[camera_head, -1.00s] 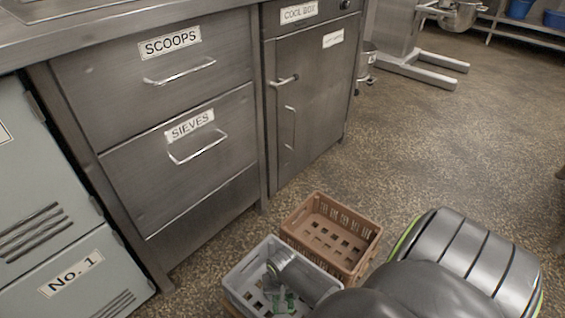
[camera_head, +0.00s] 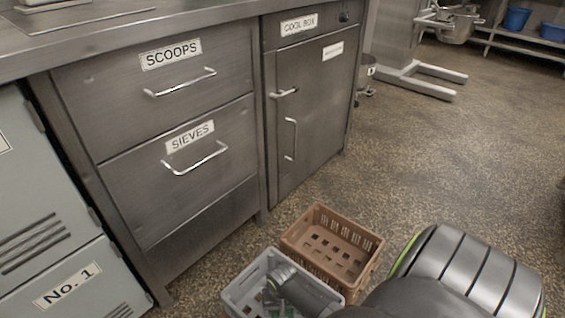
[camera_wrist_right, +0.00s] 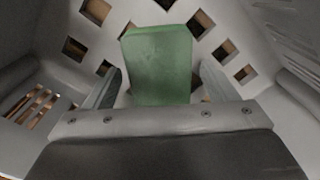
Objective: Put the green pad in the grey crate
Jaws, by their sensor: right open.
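The grey crate (camera_head: 236,294) stands at the bottom of the head view, with its perforated floor filling much of the right wrist view (camera_wrist_right: 60,22). My right gripper (camera_wrist_right: 160,76) reaches down into this crate and is open. The green pad (camera_wrist_right: 158,62) is inside the crate, between and just beyond the two fingers, with a gap visible on each side. I cannot tell whether it rests flat on the crate floor. In the head view my right gripper (camera_head: 272,290) and arm mostly hide the pad. My left gripper is not in view.
An empty brown crate (camera_head: 318,222) stands right behind the grey one. Steel drawers labelled SCOOPS (camera_head: 185,75) and SIEVES (camera_head: 200,180), and a COOL BOX cabinet (camera_head: 310,120), stand behind and left. A grey No. 1 unit (camera_head: 40,240) is at far left. Speckled floor is open at right.

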